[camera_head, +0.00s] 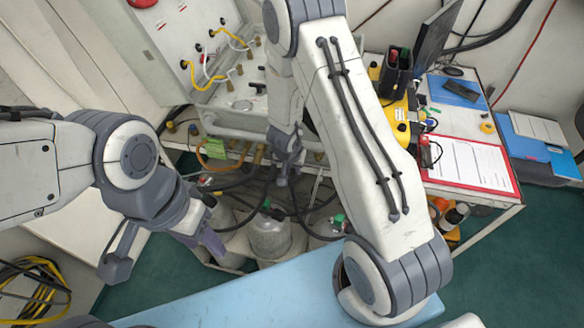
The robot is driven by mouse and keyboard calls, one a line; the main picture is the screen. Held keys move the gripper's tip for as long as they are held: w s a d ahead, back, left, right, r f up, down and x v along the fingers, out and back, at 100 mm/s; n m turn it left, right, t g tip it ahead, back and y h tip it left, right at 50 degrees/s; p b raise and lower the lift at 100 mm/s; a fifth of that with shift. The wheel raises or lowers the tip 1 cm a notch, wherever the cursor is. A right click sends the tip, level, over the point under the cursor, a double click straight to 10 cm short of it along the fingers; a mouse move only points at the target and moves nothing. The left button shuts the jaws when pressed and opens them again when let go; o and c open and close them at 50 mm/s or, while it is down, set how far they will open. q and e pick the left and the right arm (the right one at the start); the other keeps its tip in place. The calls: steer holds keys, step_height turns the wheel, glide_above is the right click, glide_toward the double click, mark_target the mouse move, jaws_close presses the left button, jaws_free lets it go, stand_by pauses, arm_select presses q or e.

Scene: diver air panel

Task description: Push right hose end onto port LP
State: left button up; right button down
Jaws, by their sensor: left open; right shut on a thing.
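The air panel (170,28) is a pale box at the upper left, with yellow hoses, small knobs and brass fittings. Its labels are too small to read, so I cannot tell which port is LP. My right gripper (284,172) points down at the panel's lower front edge, by the brass fittings and dark hoses. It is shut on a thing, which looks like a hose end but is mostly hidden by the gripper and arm. I cannot tell whether it touches a port. My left gripper (208,236) is open, lower left of the right one, beside the grey cylinders.
Grey gas cylinders (268,238) with green-marked valves stand below the panel, among dark hoses (238,180). A light blue surface (270,300) lies in front. At right, a table holds a red-framed sheet (470,162), a yellow case (400,118) and a monitor (433,38).

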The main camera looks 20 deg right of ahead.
steer(key=shift+w+d+r, duration=0.1)
steer(key=shift+w+d, duration=0.1)
steer(key=shift+w, duration=0.1)
steer(key=c, duration=0.6)
jaws_free()
steer(key=shift+a, duration=0.1)
steer(key=shift+s, duration=0.1)
steer(key=p+v, duration=0.5)
steer(key=v, duration=0.5)
steer(key=s+a+r+n+y+b, duration=0.3)
steer(key=s+a+r+n, duration=0.1)
steer(key=a, duration=0.5)
steer(key=s+a+r+n+y+b, duration=0.3)
steer(key=s+a+r+n, duration=0.1)
steer(key=a, duration=0.5)
steer(key=s+d+n+g+h+b, duration=0.1)
steer(key=s+n, duration=0.1)
steer(key=s, duration=0.3)
steer(key=s+d+r+n+g+h+b, duration=0.1)
steer(key=s+n, duration=0.1)
steer(key=s, duration=0.3)
steer(key=s+d+r+n+b, duration=0.1)
steer(key=s+d+n+b, duration=0.1)
steer(key=s, duration=0.3)
steer(key=shift+s+d+r+n+g+h, duration=0.1)
steer(key=shift+s+r+n+g+h, duration=0.15)
steer(key=shift+s+n+g+h, duration=0.15)
